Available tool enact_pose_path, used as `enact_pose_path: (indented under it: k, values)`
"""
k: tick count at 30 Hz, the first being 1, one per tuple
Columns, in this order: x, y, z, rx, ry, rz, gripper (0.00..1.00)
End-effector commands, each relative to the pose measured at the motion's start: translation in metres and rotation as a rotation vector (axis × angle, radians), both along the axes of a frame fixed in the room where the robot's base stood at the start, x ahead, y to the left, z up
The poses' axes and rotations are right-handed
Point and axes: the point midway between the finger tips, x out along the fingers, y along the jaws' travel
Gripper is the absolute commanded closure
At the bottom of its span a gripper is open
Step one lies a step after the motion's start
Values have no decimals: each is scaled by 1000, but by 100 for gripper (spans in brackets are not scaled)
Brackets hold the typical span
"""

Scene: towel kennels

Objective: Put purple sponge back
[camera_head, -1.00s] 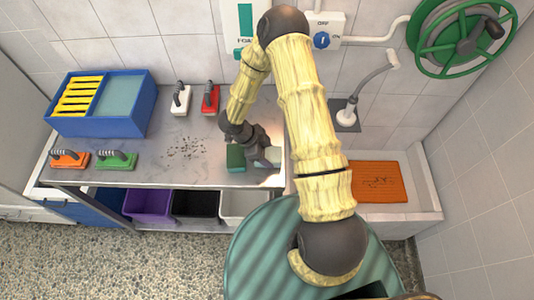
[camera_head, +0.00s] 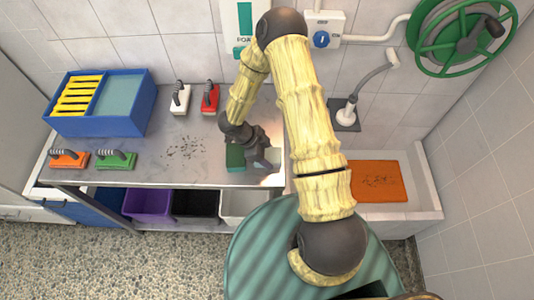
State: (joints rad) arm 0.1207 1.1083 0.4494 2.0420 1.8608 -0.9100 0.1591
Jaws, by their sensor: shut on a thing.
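My gripper (camera_head: 262,160) is low over the right end of the steel counter (camera_head: 190,130), pointing down. It is shut on a small pale, bluish-purple piece (camera_head: 272,156), which looks like the purple sponge but is mostly hidden by the fingers. I cannot tell whether the piece touches the counter. A dark green block (camera_head: 235,157) sits just left of the gripper, close to it.
A blue divided box (camera_head: 98,125) is at the back left. Dark specks (camera_head: 185,149) lie mid-counter. Purple (camera_head: 148,204), black (camera_head: 195,203) and white (camera_head: 243,205) bins sit below.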

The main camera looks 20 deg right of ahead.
Motion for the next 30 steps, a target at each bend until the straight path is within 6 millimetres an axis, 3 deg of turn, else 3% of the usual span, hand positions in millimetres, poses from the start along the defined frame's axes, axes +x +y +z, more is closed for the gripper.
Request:
enact_pose_path:
  k: [2,3,6,20,30]
  values:
    - [0,0,-1,0,0,0,60]
    - [0,0,-1,0,0,0,36]
    - [0,0,-1,0,0,0,17]
    - [3,5,8,0,-2,1,17]
    - [13,33,59,0,-5,0,17]
